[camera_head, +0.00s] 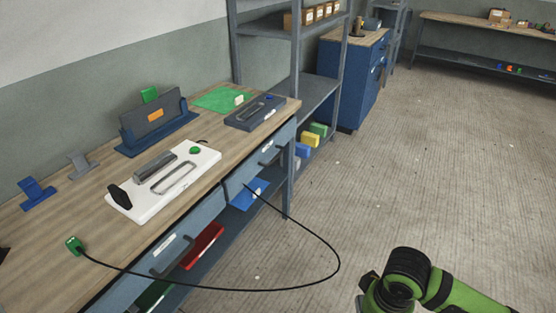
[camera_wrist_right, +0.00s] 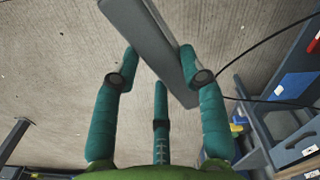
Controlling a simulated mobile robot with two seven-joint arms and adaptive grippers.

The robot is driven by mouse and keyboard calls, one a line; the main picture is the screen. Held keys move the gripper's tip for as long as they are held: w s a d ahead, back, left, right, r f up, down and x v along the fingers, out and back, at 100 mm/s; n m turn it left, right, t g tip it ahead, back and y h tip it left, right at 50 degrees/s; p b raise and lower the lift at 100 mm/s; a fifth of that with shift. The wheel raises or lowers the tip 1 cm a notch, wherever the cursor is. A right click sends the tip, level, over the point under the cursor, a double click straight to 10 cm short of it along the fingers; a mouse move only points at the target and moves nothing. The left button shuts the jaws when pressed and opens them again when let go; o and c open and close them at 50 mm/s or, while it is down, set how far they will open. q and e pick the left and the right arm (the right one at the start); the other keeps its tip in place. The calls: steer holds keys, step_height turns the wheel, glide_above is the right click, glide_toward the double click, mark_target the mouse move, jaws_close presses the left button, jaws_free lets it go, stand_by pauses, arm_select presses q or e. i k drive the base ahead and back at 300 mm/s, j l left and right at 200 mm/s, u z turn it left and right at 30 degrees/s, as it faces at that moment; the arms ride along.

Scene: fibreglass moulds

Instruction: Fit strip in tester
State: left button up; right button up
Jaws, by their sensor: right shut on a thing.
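My right gripper (camera_wrist_right: 160,58) shows in the right wrist view with its teal fingers around a long grey strip (camera_wrist_right: 152,35). The strip slants across the view, and its upper end runs out of the picture. In the head view a white tester-like plate (camera_head: 142,212) lies on the bench, with a grey block (camera_head: 155,163), a metal loop (camera_head: 173,178), a green button (camera_head: 195,150) and a black handle (camera_head: 118,197). The held strip is apart from it. My right arm shows at the lower right of the head view, its fingers hidden. My left gripper is out of view.
A blue stand (camera_head: 157,138) holds a dark panel at the bench's back. A dark plate (camera_head: 254,113) lies at the bench's far end. A black cable (camera_head: 270,288) loops from a green plug (camera_head: 73,243) past the bench edge. The floor at right is open.

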mark_target(251, 112)
steer(key=i+l+z, duration=0.1)
steer(key=i+z, duration=0.15)
steer(key=z, duration=0.15)
steer(key=i+l+z, duration=0.1)
steer(key=z, duration=0.3)
steer(key=i, duration=2.15)
steer(key=i+u, duration=0.1)
steer(key=i, duration=2.05)
steer(key=i+u, duration=0.1)
steer(key=u, duration=0.35)
steer(key=l+u, duration=0.1)
steer(key=u, duration=0.4)
steer(key=i+l+u, duration=0.1)
steer(key=u, duration=2.05)
